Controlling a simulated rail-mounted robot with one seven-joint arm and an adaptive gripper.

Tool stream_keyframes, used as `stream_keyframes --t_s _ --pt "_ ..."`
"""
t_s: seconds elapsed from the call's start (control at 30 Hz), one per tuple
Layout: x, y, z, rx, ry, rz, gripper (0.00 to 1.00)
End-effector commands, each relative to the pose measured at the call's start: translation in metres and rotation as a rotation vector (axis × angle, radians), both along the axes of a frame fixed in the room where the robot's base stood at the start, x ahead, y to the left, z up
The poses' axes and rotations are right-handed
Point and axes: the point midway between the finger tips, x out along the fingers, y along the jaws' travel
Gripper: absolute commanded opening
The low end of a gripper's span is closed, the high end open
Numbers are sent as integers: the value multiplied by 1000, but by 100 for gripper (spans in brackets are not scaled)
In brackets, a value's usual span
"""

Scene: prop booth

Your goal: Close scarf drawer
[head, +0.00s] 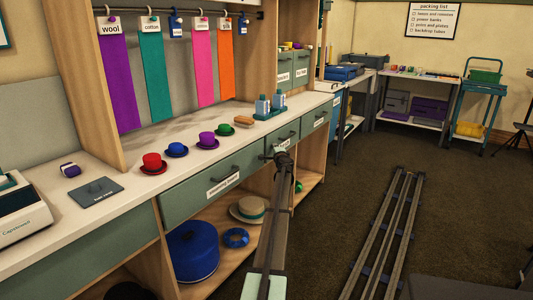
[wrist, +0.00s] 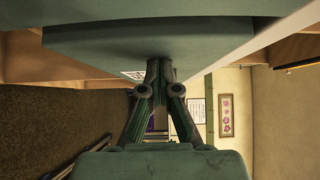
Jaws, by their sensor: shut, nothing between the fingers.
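A row of green drawers runs under the white counter. The drawer front (head: 268,148) at my gripper carries a white label, mostly hidden, so I cannot read whether it is the scarf drawer. My gripper (head: 284,156) is shut and empty at that front. In the wrist view the shut fingertips (wrist: 159,62) meet or nearly meet a green drawer front (wrist: 90,50); I cannot tell contact for sure. A bit of its label (wrist: 133,75) shows beside the fingers. I cannot tell how far this drawer stands out.
A neighbouring drawer (head: 190,198) with a label and dark handle is to the left, another (head: 318,120) to the right. Small hats, such as a red one (head: 153,161), stand on the counter. A straw hat (head: 246,208) lies on the shelf below. Floor rails (head: 385,235) lie to the right.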

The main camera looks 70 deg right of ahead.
Motion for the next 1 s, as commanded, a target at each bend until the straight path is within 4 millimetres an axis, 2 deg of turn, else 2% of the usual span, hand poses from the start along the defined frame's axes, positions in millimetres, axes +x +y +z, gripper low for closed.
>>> stream_keyframes --t_s 0.03,0.37,0.53,0.67,0.8,1.0 --pt "8 -3 2 -1 -2 10 0" --pt "11 -3 3 -2 -2 16 0" --pt "5 1 3 -3 -1 17 0" --pt "-7 8 1 -2 -2 17 0" --pt "-24 18 0 -2 -1 18 0" --pt "-46 62 3 0 -1 16 0"
